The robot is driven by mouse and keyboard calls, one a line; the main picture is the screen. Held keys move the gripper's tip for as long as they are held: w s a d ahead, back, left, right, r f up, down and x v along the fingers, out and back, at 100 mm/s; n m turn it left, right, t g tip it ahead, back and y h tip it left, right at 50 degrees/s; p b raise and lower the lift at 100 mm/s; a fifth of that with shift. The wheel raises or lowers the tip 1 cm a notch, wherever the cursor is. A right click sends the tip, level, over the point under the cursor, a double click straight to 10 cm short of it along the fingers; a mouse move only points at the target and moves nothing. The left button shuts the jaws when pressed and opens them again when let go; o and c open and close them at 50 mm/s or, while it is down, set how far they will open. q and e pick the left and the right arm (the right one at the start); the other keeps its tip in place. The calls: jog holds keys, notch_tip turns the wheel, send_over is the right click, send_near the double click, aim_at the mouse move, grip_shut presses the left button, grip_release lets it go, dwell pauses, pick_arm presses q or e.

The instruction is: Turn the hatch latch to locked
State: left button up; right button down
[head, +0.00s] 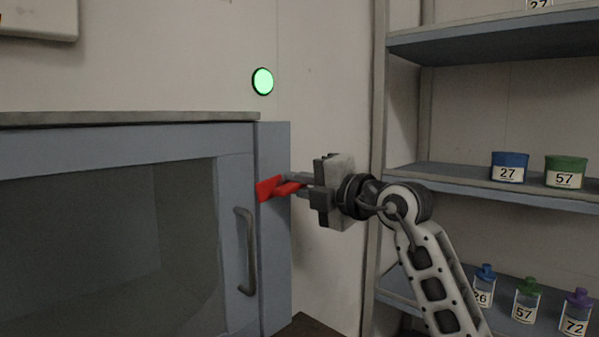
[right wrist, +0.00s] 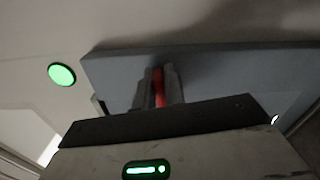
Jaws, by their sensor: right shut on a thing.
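The red hatch latch (head: 268,188) sits on the grey-blue frame (head: 273,270) at the right side of the hatch. My right gripper (head: 291,184) reaches in from the right and is shut on the latch. In the right wrist view the red latch (right wrist: 158,88) shows between the two fingers, which hide part of it. The hatch door (head: 234,185) has a dark window and a vertical grey handle (head: 246,250); it appears closed. My left gripper is not in view.
A round green light (head: 262,81) glows on the wall above the latch; it also shows in the right wrist view (right wrist: 61,74). A shelf rack (head: 450,180) with numbered tubs and bottles stands to the right of my arm.

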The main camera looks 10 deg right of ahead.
jog(key=shift+s+a+f+m+p, duration=0.1)
jog(key=shift+a+f+m+p, duration=0.25)
jog(key=shift+m+p, duration=0.5)
jog(key=shift+f, duration=0.1)
jog(key=c, duration=1.5)
grip_release()
jog(key=shift+r, duration=0.2)
jog(key=shift+d, duration=0.1)
jog(key=shift+s+d, duration=0.3)
jog(key=shift+s, duration=0.05)
jog(key=b+v, duration=0.3)
jog(key=v, duration=1.2)
